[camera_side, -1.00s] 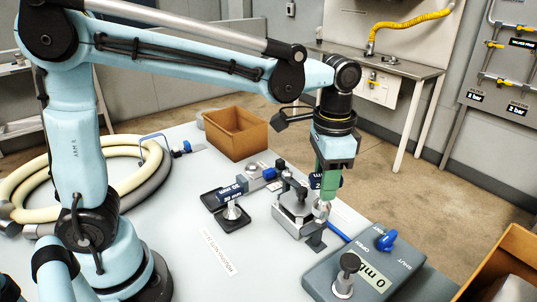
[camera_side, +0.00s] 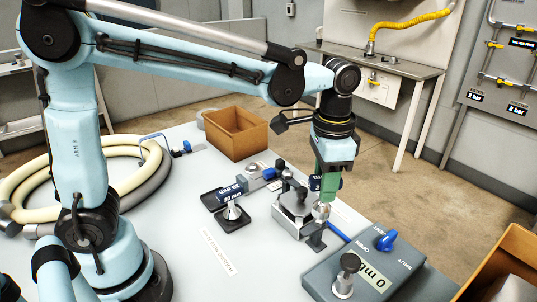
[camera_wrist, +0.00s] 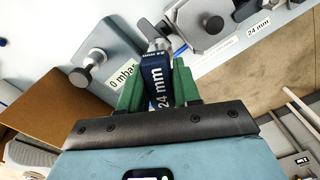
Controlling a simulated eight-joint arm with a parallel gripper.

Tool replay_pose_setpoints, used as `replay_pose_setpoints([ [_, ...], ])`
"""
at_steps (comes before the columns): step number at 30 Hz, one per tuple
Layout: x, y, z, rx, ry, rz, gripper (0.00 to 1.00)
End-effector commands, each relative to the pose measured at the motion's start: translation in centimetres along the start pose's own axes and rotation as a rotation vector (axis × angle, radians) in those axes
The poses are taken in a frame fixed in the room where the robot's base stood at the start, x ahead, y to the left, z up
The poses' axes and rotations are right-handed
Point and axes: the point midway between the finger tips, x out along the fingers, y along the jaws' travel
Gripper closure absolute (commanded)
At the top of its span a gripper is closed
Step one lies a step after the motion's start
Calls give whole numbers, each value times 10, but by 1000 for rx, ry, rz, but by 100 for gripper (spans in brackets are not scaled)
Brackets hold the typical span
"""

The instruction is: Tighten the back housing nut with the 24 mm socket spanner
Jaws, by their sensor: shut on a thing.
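My gripper (camera_side: 328,178) has green fingers and is shut on the 24 mm socket spanner. Its dark blue body (camera_wrist: 158,82), marked 24 mm, sits between the fingers in the wrist view. The metal end of the spanner (camera_side: 321,210) points down at the right side of the grey roller housing (camera_side: 294,211). The housing also shows in the wrist view (camera_wrist: 195,15). The back housing nut is not clearly visible, and I cannot tell whether the socket is seated on it.
A grey control box (camera_side: 365,268) with a blue knob and black-topped post stands at the front right. A brown box (camera_side: 236,135) stands behind. A hose coil (camera_side: 150,165) lies at left.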

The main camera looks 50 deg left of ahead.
Motion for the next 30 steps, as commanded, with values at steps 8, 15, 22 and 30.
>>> replay_pose_setpoints([
  [8,5,0,0,0,0,0,100],
  [15,9,0,0,0,0,0,100],
  [22,14,0,0,0,0,0,100],
  [30,18,0,0,0,0,0,100],
])
